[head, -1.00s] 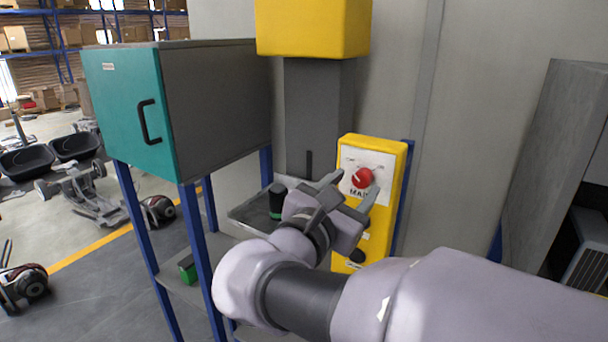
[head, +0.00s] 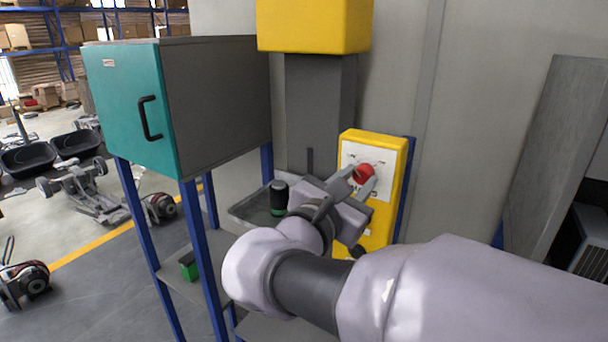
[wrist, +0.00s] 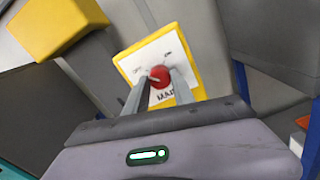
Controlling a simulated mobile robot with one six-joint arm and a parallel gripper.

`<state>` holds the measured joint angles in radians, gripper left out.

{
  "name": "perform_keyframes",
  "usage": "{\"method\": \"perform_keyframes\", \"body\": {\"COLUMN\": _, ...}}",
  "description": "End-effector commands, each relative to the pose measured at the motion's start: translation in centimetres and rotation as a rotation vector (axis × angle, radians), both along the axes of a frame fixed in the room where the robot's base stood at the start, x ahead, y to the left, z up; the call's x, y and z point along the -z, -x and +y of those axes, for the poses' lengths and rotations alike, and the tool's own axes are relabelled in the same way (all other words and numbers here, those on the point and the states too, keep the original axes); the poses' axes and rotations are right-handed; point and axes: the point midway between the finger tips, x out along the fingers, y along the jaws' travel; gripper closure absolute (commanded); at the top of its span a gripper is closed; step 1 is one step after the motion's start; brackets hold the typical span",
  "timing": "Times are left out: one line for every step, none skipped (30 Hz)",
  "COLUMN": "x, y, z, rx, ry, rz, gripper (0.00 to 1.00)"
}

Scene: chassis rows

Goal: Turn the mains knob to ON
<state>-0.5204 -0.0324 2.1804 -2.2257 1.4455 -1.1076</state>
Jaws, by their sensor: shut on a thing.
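The red mains knob (head: 364,173) sits on a white plate (head: 381,158) on the yellow control box (head: 402,150). My gripper (head: 362,180) is at the knob, its two fingers on either side of it and shut on it. In the wrist view the red knob (wrist: 159,77) shows between the fingertips (wrist: 156,88), with a pale mark on its face pointing to the left. Part of the "MAINS" lettering shows below it, and small labels stand at the upper left and upper right of the plate. The ON label (wrist: 168,55) appears to be the upper right one.
A black knob (head: 357,251) is lower on the yellow box, partly behind my gripper. A teal-doored cabinet (head: 125,110) stands at left on blue legs. A black and green cylinder (head: 278,198) stands in a grey tray. A yellow block (head: 313,27) hangs above.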

Motion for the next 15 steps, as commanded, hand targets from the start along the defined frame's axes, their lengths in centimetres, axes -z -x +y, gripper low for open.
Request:
{"method": "perform_keyframes", "body": {"x": 0.31, "y": -0.01, "z": 0.02, "rx": 0.0, "ry": -0.016, "rz": -0.014, "gripper": 1.0}}
{"method": "perform_keyframes", "body": {"x": 0.36, "y": -0.01, "z": 0.01, "rx": 0.0, "ry": -0.029, "rz": -0.024, "gripper": 1.0}}
{"method": "perform_keyframes", "body": {"x": 0.44, "y": 0.01, "z": 0.0, "rx": 0.0, "ry": -0.047, "rz": -0.037, "gripper": 1.0}}
{"method": "perform_keyframes", "body": {"x": 0.48, "y": 0.01, "z": 0.0, "rx": 0.0, "ry": -0.061, "rz": -0.048, "gripper": 1.0}}
{"method": "perform_keyframes", "body": {"x": 0.52, "y": 0.0, "z": -0.01, "rx": 0.0, "ry": -0.079, "rz": -0.061, "gripper": 1.0}}
{"method": "perform_keyframes", "body": {"x": 0.61, "y": 0.01, "z": -0.01, "rx": 0.0, "ry": -0.104, "rz": -0.08, "gripper": 1.0}}
{"method": "perform_keyframes", "body": {"x": 0.68, "y": 0.02, "z": -0.01, "rx": 0.0, "ry": -0.124, "rz": -0.094, "gripper": 1.0}}
{"method": "perform_keyframes", "body": {"x": 0.68, "y": 0.02, "z": -0.01, "rx": -0.001, "ry": -0.144, "rz": -0.109, "gripper": 1.0}}
{"method": "perform_keyframes", "body": {"x": 0.72, "y": 0.02, "z": -0.01, "rx": -0.001, "ry": -0.174, "rz": -0.13, "gripper": 1.0}}
{"method": "perform_keyframes", "body": {"x": 0.75, "y": 0.02, "z": -0.01, "rx": -0.001, "ry": -0.196, "rz": -0.147, "gripper": 1.0}}
{"method": "perform_keyframes", "body": {"x": 0.77, "y": 0.02, "z": 0.0, "rx": -0.001, "ry": -0.22, "rz": -0.164, "gripper": 1.0}}
{"method": "perform_keyframes", "body": {"x": 0.79, "y": 0.02, "z": -0.01, "rx": -0.001, "ry": -0.25, "rz": -0.186, "gripper": 1.0}}
{"method": "perform_keyframes", "body": {"x": 0.77, "y": 0.03, "z": -0.02, "rx": -0.001, "ry": -0.273, "rz": -0.203, "gripper": 1.0}}
{"method": "perform_keyframes", "body": {"x": 0.8, "y": 0.04, "z": -0.03, "rx": 0.0, "ry": -0.297, "rz": -0.22, "gripper": 1.0}}
{"method": "perform_keyframes", "body": {"x": 0.75, "y": 0.03, "z": -0.02, "rx": -0.001, "ry": -0.327, "rz": -0.242, "gripper": 1.0}}
